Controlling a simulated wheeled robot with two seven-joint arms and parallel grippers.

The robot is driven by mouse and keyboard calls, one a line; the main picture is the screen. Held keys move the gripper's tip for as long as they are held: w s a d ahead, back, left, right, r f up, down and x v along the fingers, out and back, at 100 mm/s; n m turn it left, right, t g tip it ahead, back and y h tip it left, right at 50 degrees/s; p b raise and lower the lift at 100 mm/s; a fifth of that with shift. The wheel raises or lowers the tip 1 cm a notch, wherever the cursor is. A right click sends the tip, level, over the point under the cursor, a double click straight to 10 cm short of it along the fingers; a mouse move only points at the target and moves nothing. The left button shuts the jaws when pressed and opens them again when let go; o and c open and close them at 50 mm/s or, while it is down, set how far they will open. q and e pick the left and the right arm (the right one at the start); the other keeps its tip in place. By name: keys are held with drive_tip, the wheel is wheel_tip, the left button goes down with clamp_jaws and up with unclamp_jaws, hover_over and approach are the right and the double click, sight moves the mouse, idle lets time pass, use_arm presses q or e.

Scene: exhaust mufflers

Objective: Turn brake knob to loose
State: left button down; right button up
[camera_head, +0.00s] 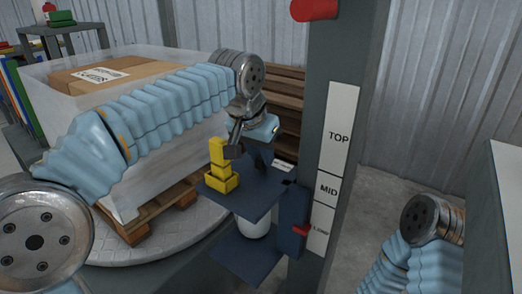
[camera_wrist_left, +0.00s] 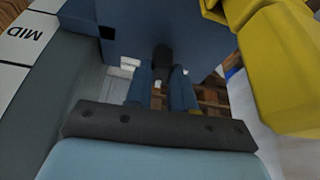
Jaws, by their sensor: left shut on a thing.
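My left gripper (camera_head: 260,158) is over the back edge of the blue shelf (camera_head: 244,204) in the head view, beside the grey column. In the left wrist view, its two fingers (camera_wrist_left: 162,86) point at the blue carriage part (camera_wrist_left: 200,28). A small dark knob (camera_wrist_left: 162,56) shows at their tips, and the gripper is shut on it. Any loose or tight mark on the knob cannot be read.
The grey column (camera_head: 338,60) bears a white label strip (camera_head: 340,120) with TOP and MID; a red pointer (camera_head: 301,231) is at the lowest label. A yellow stepped block (camera_head: 220,170) stands on the shelf close to my gripper. A translucent bin (camera_head: 150,185) is at left.

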use_arm(q)
drive_tip(key=n+p, duration=0.1)
drive_tip(key=n, duration=0.1)
drive_tip(key=n+y+p, duration=0.1)
drive_tip(key=n, duration=0.1)
drive_tip(key=shift+s+d+r+n+t+y, duration=0.1)
drive_tip(key=shift+d+r+n+t+y, duration=0.05)
drive_tip(key=shift+n+t+y, duration=0.2)
drive_tip(key=shift+n+y+p, duration=0.55)
drive_tip(key=shift+n+p, duration=0.35)
drive_tip(key=shift+n, duration=0.65)
use_arm(e)
drive_tip(key=shift+s+a+r, duration=0.1)
drive_tip(key=shift+a+r, duration=0.1)
drive_tip(key=shift+r, duration=0.45)
drive_tip(key=shift+s+a+r, duration=0.1)
drive_tip(key=shift+a+r, duration=0.15)
drive_tip(key=shift+r, duration=0.45)
drive_tip(key=shift+s+a+r, duration=0.1)
drive_tip(key=shift+a+r, duration=0.1)
drive_tip(key=shift+r, duration=0.45)
use_arm(q)
drive_tip(key=c, duration=1)
unclamp_jaws()
drive_tip(key=shift+o, duration=0.2)
